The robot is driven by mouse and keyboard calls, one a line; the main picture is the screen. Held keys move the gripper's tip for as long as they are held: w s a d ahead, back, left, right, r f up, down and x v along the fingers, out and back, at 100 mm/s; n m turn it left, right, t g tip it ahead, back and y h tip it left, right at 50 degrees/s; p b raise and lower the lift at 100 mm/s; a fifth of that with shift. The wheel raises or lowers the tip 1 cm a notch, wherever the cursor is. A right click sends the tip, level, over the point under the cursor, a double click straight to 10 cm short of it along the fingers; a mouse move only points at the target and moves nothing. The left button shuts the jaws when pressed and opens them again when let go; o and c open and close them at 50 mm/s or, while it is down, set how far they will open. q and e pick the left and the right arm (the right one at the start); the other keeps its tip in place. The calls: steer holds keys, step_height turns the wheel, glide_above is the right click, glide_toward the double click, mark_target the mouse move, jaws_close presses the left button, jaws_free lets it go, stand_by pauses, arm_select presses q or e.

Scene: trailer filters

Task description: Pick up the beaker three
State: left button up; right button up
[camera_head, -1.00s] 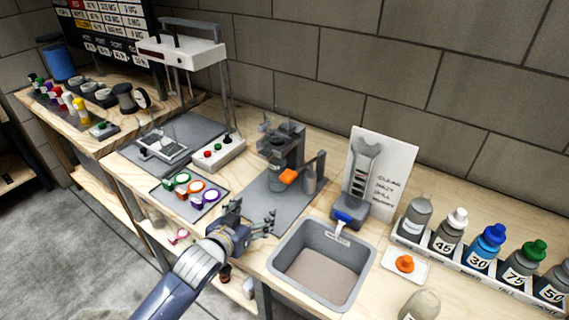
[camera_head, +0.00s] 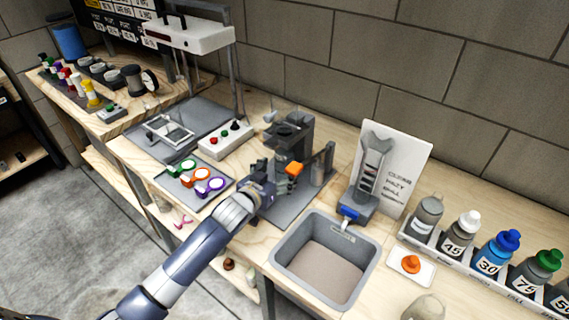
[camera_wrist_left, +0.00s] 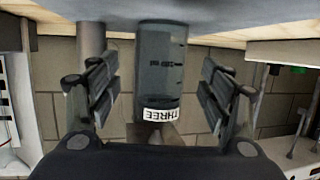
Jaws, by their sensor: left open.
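The beaker three (camera_wrist_left: 160,60) is a clear grey-blue cylinder with volume marks and a white label reading THREE, in the middle of the left wrist view, which looks upside down. My left gripper (camera_wrist_left: 160,85) is open, with one finger pad on each side of the beaker and a visible gap on both sides. In the head view my left gripper (camera_head: 272,177) is at the grey stand (camera_head: 293,135) with an orange part (camera_head: 294,168). There the beaker is mostly hidden by the gripper and stand. My right gripper is not in view.
A tray with coloured rings (camera_head: 231,187) is to the left. A spanner-shaped holder (camera_head: 365,180) and a rack of bottles (camera_head: 483,262) are to the right. A grey post (camera_wrist_left: 90,70) stands beside the beaker.

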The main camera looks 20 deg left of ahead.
mark_target(280, 168)
arm_select(q)
steer(key=x, duration=0.2)
steer(key=shift+w, duration=0.25)
steer(key=shift+w+f, duration=0.25)
steer(key=shift+w, duration=0.2)
steer(key=shift+c, duration=0.2)
steer(key=c, duration=1.3)
steer(key=shift+r, duration=0.1)
steer(key=shift+c, duration=0.3)
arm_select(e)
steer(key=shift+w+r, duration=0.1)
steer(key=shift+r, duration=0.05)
arm_select(q)
steer(key=shift+r+p, duration=0.25)
steer(key=shift+p, duration=0.05)
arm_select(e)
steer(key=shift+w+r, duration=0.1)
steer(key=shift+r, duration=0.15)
